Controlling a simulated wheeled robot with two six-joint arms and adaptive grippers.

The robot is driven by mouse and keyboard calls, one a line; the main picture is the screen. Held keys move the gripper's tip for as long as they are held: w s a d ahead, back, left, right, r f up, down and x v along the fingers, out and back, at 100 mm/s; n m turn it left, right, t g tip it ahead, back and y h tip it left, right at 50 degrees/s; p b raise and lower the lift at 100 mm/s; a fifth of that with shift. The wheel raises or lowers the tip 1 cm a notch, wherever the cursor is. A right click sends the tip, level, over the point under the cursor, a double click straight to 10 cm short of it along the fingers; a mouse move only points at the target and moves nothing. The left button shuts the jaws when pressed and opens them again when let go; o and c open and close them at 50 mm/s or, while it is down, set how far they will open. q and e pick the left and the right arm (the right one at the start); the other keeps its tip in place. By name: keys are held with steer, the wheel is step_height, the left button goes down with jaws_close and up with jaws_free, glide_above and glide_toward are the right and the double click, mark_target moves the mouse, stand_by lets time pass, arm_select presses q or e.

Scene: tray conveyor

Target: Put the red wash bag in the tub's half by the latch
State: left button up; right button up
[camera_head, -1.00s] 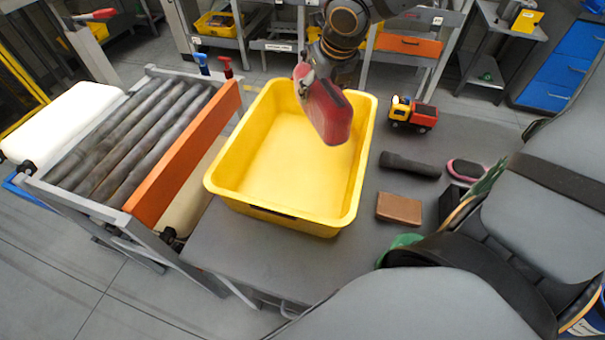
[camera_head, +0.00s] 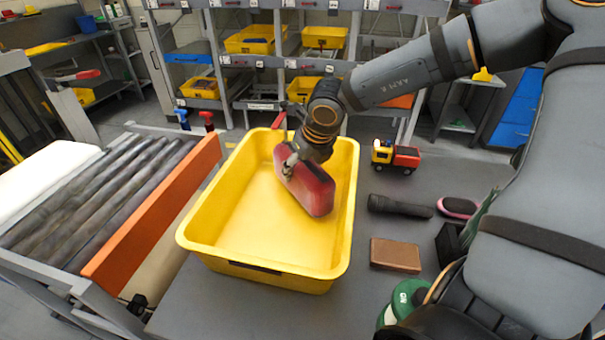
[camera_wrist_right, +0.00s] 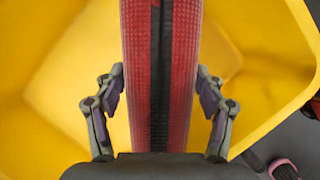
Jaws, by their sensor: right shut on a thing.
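The red wash bag (camera_head: 308,190) is a soft, dark-red block with a black zip strip. My right gripper (camera_head: 290,166) is shut on it and holds it tilted inside the outline of the yellow tub (camera_head: 205,247), right of the middle. I cannot tell whether the bag touches the tub floor. In the right wrist view the bag (camera_wrist_right: 184,70) stands between the two fingers (camera_wrist_right: 160,98), with yellow tub walls around. The tub has a dark slot in its near wall; no latch can be made out for certain. My left gripper is out of view.
A roller conveyor (camera_head: 95,200) with an orange side rail (camera_head: 155,215) lies left of the tub. On the grey table to the right are a toy truck (camera_head: 396,157), a black cylinder (camera_head: 400,206), a pink-rimmed oval item (camera_head: 457,207) and a brown box (camera_head: 395,254).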

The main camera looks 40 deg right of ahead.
steer(key=shift+w+d+f, duration=0.15)
steer(key=shift+f, duration=0.7)
steer(key=shift+f+b, duration=0.1)
steer(key=shift+b, duration=0.2)
steer(key=o, duration=1.5)
